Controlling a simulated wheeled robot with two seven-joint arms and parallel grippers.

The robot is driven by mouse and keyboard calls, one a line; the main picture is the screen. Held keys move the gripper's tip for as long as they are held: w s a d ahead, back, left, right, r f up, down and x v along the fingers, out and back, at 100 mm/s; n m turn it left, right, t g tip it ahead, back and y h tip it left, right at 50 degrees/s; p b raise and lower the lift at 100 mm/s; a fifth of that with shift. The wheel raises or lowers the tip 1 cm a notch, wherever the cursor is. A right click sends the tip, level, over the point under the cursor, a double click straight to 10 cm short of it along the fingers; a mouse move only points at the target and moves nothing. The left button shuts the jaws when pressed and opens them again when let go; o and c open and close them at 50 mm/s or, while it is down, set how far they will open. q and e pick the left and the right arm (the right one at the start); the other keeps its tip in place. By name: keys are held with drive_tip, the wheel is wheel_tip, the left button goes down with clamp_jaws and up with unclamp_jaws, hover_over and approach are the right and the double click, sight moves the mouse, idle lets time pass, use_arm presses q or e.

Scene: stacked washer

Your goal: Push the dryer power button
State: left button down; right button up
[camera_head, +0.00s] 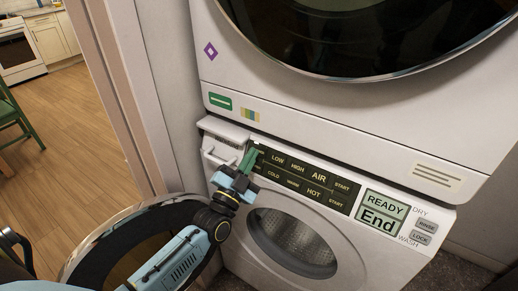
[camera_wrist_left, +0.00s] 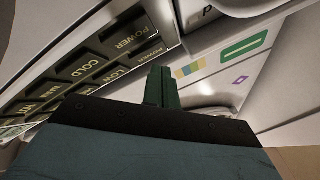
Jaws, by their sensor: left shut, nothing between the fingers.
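The dark control panel (camera_head: 318,179) sits on the lower machine, with LOW, HIGH, AIR and START in its upper row. My left gripper (camera_head: 250,158) is shut and empty at the panel's left end, covering part of it. In the left wrist view the green fingertips (camera_wrist_left: 162,85) are together, close to two POWER buttons. The POWER button in line with LOW, the dryer row (camera_wrist_left: 144,53), lies just left of the fingertips; the other POWER button (camera_wrist_left: 130,36) is in line with COLD. I cannot tell whether the fingertips touch a button. My right gripper is not in view.
The display (camera_head: 382,213) reads READY and End. The upper machine (camera_head: 330,105) overhangs the panel. An open drawer (camera_head: 222,147) is left of the panel. An open round door (camera_head: 90,245) stands at lower left, partly behind my left arm. Open floor (camera_head: 60,130) lies farther left.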

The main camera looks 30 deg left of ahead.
use_arm(q)
drive_tip(key=shift+s+a+r+p, duration=0.1)
drive_tip(key=shift+s+r+p, duration=0.3)
drive_tip(key=shift+s+p, duration=0.45)
drive_tip(key=shift+s+a+r+p, duration=0.1)
drive_tip(key=shift+s+r+p, duration=0.25)
drive_tip(key=shift+s+p, duration=0.5)
drive_tip(key=shift+s+a+r+p, duration=0.1)
drive_tip(key=shift+s+r+p, duration=0.3)
drive_tip(key=shift+s+p, duration=0.45)
